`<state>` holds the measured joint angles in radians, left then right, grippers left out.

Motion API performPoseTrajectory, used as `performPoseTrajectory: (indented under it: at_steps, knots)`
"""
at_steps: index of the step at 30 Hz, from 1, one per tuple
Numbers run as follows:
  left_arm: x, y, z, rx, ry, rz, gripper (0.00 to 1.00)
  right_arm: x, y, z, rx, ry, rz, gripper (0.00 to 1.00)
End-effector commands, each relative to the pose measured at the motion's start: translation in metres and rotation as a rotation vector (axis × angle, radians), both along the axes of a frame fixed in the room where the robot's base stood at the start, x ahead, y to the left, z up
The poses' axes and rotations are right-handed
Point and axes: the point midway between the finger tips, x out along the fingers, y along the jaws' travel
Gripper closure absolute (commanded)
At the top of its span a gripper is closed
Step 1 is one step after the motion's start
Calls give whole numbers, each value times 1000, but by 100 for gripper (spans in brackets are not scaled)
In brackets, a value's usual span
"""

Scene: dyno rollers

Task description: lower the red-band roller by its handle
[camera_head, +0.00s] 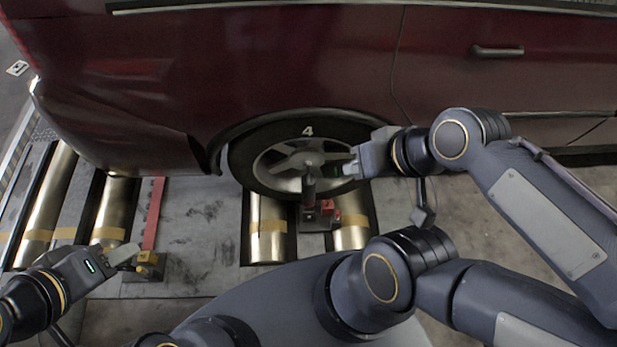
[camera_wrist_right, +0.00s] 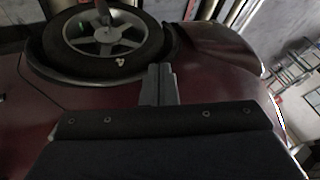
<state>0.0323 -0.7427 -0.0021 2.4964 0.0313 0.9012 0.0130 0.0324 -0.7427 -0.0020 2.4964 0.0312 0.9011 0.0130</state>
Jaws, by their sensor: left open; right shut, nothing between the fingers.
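A metal roller (camera_head: 267,232) with a tan-orange band lies below the car's wheel in the head view. Another roller (camera_head: 352,238) with a similar band is to its right. Between them stands a small red block (camera_head: 327,213) with a dark upright handle (camera_head: 309,189) in front of the wheel. I cannot tell which band counts as red. My right gripper (camera_head: 350,169) is shut and empty beside the wheel, up and right of the handle; its closed fingers show in the wrist view (camera_wrist_right: 160,85). My left gripper (camera_head: 124,258) is open and empty at lower left.
The dark red car (camera_head: 270,60) fills the back, with wheel (camera_head: 281,160) marked 4. A red bar (camera_head: 153,212) ends at an orange block (camera_head: 148,263) close to my left gripper. Two more rollers (camera_head: 116,212) (camera_head: 45,205) lie at left. Bare plate (camera_head: 200,225) lies between the roller pairs.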

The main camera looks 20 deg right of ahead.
Motion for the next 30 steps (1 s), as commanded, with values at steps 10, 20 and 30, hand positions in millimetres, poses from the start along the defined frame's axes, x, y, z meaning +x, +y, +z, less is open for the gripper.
performPoseTrajectory:
  at_steps: [10,20,30]
  knots:
    - [0,0,-9,0,0,0,56,6,-2,-7,25,25,-26,100]
    - [0,0,-77,0,0,0,56,81,-29,-71,282,286,-352,100]
    - [0,0,-150,0,0,0,56,179,-85,-207,537,603,-822,100]
